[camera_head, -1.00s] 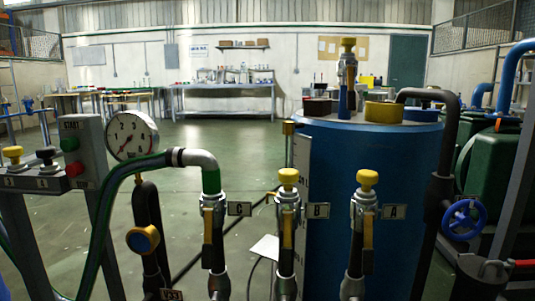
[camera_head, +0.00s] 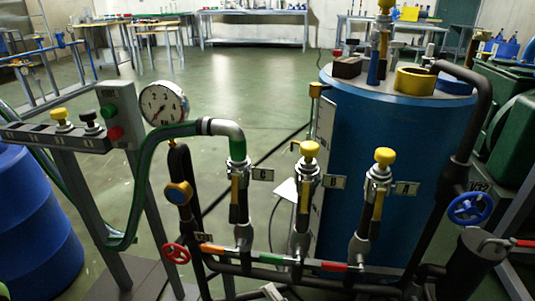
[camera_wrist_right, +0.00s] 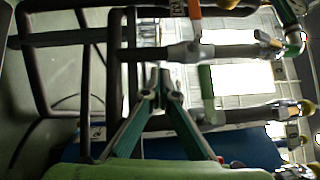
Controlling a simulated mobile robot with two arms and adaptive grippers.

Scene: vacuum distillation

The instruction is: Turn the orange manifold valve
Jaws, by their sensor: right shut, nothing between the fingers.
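The orange manifold valve handle (camera_head: 212,249) lies along the low dark pipe manifold in the head view, left of a green handle (camera_head: 271,258) and a red handle (camera_head: 333,266). In the right wrist view the orange handle (camera_wrist_right: 195,10) is at the top edge, partly cut off, and the green handle (camera_wrist_right: 207,92) is nearer the middle. My right gripper (camera_wrist_right: 160,76) is shut and empty, its fingertips together in front of the pipes. The tips appear apart from the orange handle; their depth is hard to judge. I do not see my left gripper.
Yellow-knobbed valves (camera_head: 309,150) stand above the manifold, before a large blue tank (camera_head: 395,130). A pressure gauge (camera_head: 163,103), green hose (camera_head: 140,185) and red handwheel (camera_head: 175,253) crowd the left. A blue handwheel (camera_head: 468,209) is at right. Open floor (camera_head: 215,80) lies behind.

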